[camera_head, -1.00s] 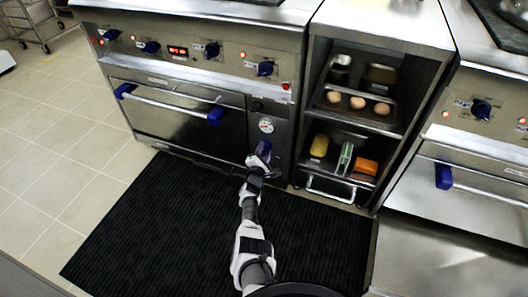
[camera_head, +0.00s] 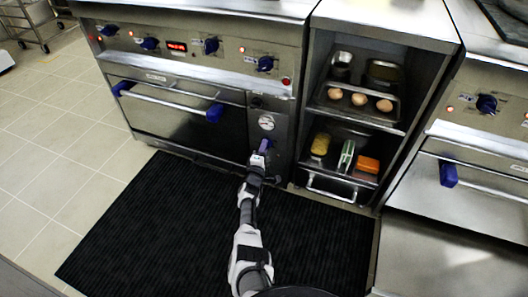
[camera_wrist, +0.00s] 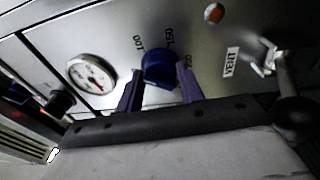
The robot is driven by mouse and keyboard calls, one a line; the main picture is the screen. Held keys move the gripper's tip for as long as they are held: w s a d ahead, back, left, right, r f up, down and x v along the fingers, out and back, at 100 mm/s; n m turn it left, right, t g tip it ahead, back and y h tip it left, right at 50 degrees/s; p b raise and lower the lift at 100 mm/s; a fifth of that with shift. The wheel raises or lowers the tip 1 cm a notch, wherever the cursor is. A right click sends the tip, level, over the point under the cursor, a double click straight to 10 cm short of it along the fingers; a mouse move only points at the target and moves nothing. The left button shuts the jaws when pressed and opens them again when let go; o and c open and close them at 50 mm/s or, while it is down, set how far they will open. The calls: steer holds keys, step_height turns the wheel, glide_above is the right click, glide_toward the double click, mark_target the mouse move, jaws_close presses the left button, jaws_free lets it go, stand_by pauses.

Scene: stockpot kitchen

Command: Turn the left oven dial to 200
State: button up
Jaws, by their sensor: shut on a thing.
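The blue oven dial (camera_wrist: 160,68) sits on the steel panel in the wrist view. The labels 100 (camera_wrist: 138,43) and 150 (camera_wrist: 169,38) show around it, and a further label (camera_wrist: 188,60) at its right is partly hidden by a finger. My gripper (camera_wrist: 160,82) has one dark purple finger on each side of the dial and is shut on it. I cannot make out the dial's pointer mark. In the head view my gripper (camera_head: 263,148) is at the narrow panel right of the oven door and mostly hides the dial.
A round white gauge (camera_head: 266,122) is just above the dial. A VENT label (camera_wrist: 231,61) and a metal lever (camera_wrist: 272,58) are right of it in the wrist view. An open shelf unit (camera_head: 400,130) with trays of food stands at the right. A black mat (camera_head: 150,220) covers the floor.

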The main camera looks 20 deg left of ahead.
steer(key=shift+a+r+m+g+h+b, duration=0.15)
steer(key=shift+m+h+b, duration=0.55)
steer(key=shift+m, duration=4.6)
steer(key=shift+a+f+m+g+h+b, duration=0.15)
steer(key=shift+m+h+b, duration=0.55)
steer(key=shift+m, duration=4.6)
steer(key=shift+a+r+m+g+h+b, duration=0.15)
steer(key=shift+m+h+b, duration=0.55)
steer(key=shift+m, duration=4.6)
steer(key=o, duration=1)
steer(key=shift+s+d, duration=0.1)
steer(key=shift+s, duration=0.05)
